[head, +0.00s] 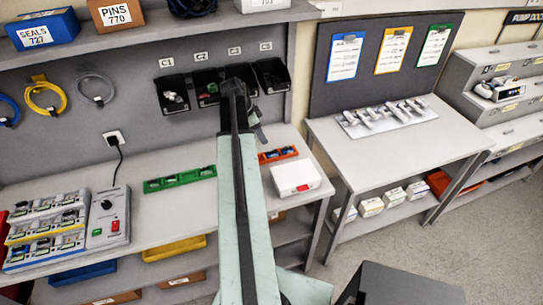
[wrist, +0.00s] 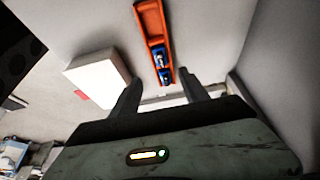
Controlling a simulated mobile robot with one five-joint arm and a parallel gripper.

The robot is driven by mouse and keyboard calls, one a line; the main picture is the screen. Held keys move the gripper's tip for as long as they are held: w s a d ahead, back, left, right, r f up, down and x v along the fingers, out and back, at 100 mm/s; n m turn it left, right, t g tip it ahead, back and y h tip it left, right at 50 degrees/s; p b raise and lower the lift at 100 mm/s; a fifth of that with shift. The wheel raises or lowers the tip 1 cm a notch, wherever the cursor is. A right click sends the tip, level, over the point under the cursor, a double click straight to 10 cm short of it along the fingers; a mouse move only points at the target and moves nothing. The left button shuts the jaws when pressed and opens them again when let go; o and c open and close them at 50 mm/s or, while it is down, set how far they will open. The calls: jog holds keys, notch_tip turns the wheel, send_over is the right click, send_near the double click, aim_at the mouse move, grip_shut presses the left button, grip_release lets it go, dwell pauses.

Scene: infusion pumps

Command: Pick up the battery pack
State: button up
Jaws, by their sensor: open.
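Small blue battery packs (wrist: 160,60) lie in the narrow orange tray (wrist: 149,20) in the wrist view; I cannot tell which one is meant. The orange tray (head: 290,151) also shows on the bench in the head view, just right of my arm. In the head view my gripper is largely hidden behind my arm.
A white box (head: 295,178) with a red mark sits on the bench; it is left of the fingers in the wrist view (wrist: 97,77). Black bins (head: 172,93) hang above. A charger rack (head: 45,230) and a grey box (head: 107,216) stand at left. A second table (head: 400,150) is at right.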

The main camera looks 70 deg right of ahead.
jog(key=b, duration=0.6)
send_over(272, 151)
jog(key=w+a, duration=0.2)
notch_tip(272, 151, down, 6)
jog(key=shift+d+f, duration=0.1)
jog(key=shift+d, duration=0.05)
jog(key=shift+d+p, duration=0.1)
jog(key=shift+p, duration=0.2)
jog(key=b+x, duration=0.5)
jog(key=shift+s+d+f, duration=0.1)
jog(key=shift+r, duration=0.2)
grip_shut()
